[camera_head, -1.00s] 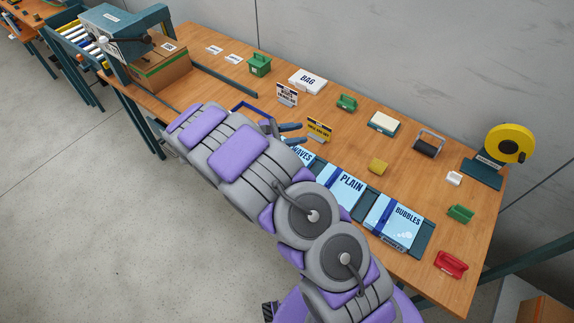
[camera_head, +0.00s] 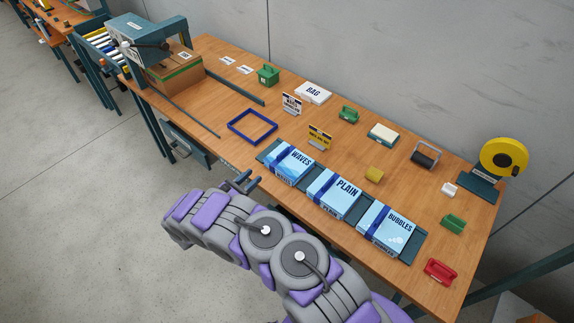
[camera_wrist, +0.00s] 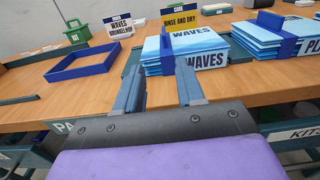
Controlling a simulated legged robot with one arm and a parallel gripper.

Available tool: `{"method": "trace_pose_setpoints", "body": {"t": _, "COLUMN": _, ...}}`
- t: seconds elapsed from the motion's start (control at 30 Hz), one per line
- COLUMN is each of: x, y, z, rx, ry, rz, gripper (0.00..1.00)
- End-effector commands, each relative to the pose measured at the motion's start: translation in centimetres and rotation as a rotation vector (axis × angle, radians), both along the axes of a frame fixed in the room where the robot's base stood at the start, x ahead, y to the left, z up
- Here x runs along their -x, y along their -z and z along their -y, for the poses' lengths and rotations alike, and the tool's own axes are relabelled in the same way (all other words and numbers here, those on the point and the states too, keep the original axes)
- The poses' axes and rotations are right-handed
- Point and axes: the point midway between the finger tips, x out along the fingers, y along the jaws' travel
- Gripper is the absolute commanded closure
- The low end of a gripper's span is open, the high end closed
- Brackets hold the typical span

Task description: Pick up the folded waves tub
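The folded waves tub is a flat light-blue stack (camera_head: 290,165) lettered WAVES, with a dark blue band across it. It lies at the left end of a row of three on a dark tray (camera_head: 263,158) near the bench's front edge. In the wrist view the waves stack (camera_wrist: 205,45) is ahead, beyond the right finger, which covers a little of its front. My gripper (camera_head: 240,182) is beside the bench's front edge, left of and nearer than the stack. In the wrist view my gripper (camera_wrist: 160,85) has its two fingers apart with nothing between them.
The plain stack (camera_head: 334,195) and the bubbles stack (camera_head: 387,231) lie to the right on the same tray. An empty blue frame (camera_head: 252,127) lies left of the waves stack. A yellow sign (camera_head: 319,137) stands just behind it. The bench edge is close to my gripper.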

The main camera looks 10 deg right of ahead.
Motion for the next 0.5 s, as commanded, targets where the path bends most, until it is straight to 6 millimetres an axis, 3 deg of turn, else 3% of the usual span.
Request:
{"method": "trace_pose_setpoints", "body": {"t": 0.2, "x": -2.5, "y": 0.0, "z": 3.8, "rx": 0.000, "ry": 0.006, "rz": 0.001, "gripper": 0.62}}
{"method": "trace_pose_setpoints", "body": {"t": 0.5, "x": -5.2, "y": 0.0, "z": 7.2, "rx": 0.004, "ry": 0.003, "rz": 0.002, "gripper": 0.62}}
